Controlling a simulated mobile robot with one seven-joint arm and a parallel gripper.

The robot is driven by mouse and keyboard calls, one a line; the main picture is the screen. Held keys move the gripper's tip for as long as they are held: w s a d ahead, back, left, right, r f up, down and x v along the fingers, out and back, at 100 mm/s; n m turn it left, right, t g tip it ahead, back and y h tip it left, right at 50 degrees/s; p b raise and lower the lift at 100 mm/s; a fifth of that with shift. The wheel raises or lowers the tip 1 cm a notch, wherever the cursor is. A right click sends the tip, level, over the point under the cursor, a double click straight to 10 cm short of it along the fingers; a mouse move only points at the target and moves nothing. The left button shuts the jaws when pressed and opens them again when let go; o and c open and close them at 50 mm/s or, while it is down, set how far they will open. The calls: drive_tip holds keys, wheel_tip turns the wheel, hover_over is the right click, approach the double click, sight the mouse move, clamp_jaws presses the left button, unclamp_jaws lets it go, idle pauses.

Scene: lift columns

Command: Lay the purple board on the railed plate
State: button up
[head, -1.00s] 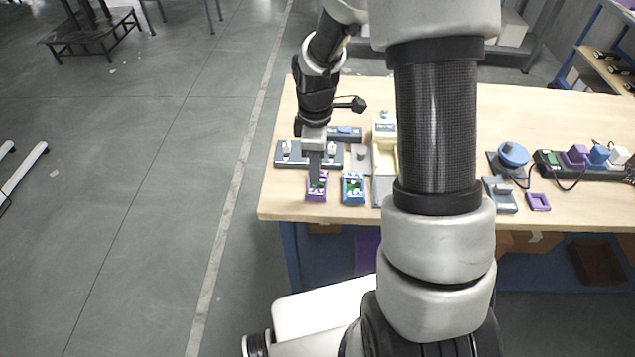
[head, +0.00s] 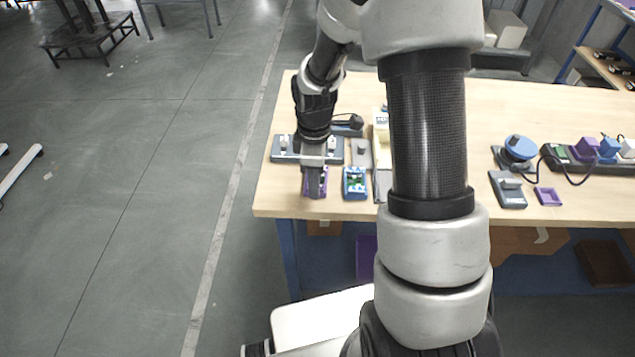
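The purple board (head: 325,180) lies near the front left of the wooden table, mostly covered by my gripper in the head view. My gripper (head: 314,193) points down directly over it, with its fingers at or very near the board. Whether the fingers are open or shut on it is too small to tell. A long dark grey plate (head: 285,157) with upright light pieces lies just behind; it may be the railed plate, but I cannot make out rails for certain. My wrist hides part of it.
A blue board (head: 355,184) lies close on the right of the purple one. A cream tray (head: 381,150) stands beyond it, partly behind my arm. At right are a grey stepped block (head: 508,190), a purple frame (head: 548,196) and a blue round knob (head: 520,147).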

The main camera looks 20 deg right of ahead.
clamp_jaws()
drive_tip(key=shift+r, duration=0.15)
drive_tip(key=shift+r+p, duration=2.35)
drive_tip(key=shift+r, duration=0.55)
